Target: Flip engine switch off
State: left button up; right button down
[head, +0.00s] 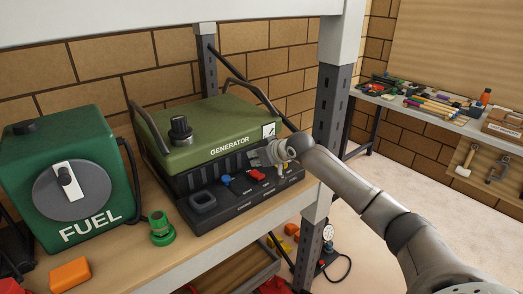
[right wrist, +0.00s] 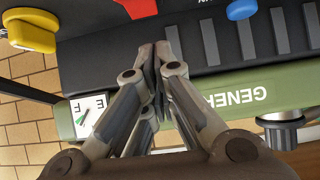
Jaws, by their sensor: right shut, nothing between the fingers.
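The green generator (head: 215,128) stands on a shelf, with a black control panel (head: 238,205) along its front. A red switch (head: 256,175) sits on the panel, with a blue knob (head: 225,181) to its left. The red switch is partly cut off at the top of the right wrist view (right wrist: 138,8). I cannot read its position. My right gripper (head: 264,154) is shut and empty, just above and behind the red switch in the head view. In the right wrist view its closed fingertips (right wrist: 163,50) point at the panel's black face, below the red switch. My left gripper is not in view.
A green fuel can (head: 105,170) stands left of the generator. A green cap (head: 161,230) and an orange block (head: 70,274) lie on the shelf front. A grey upright post (head: 331,110) rises close beside my right arm. A tool-covered bench (head: 420,108) is farther back right.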

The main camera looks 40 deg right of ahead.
aim_at(260, 176)
jog(key=shift+s+d+f+p, duration=0.15)
jog(key=shift+s+f, duration=0.15)
jog(key=shift+f, duration=0.2)
jog(key=shift+s+f+p, duration=0.15)
jog(key=shift+s+f, duration=0.1)
jog(key=shift+f, duration=0.25)
jog(key=shift+s+f, duration=0.15)
jog(key=shift+f, duration=0.3)
jog(key=shift+f, duration=0.25)
jog(key=shift+s+f+t+b, duration=0.4)
jog(key=shift+f+t+b, duration=0.25)
jog(key=shift+b, duration=0.45)
jog(key=shift+r+p, duration=0.3)
jog(key=shift+r, duration=0.15)
jog(key=shift+w, duration=0.15)
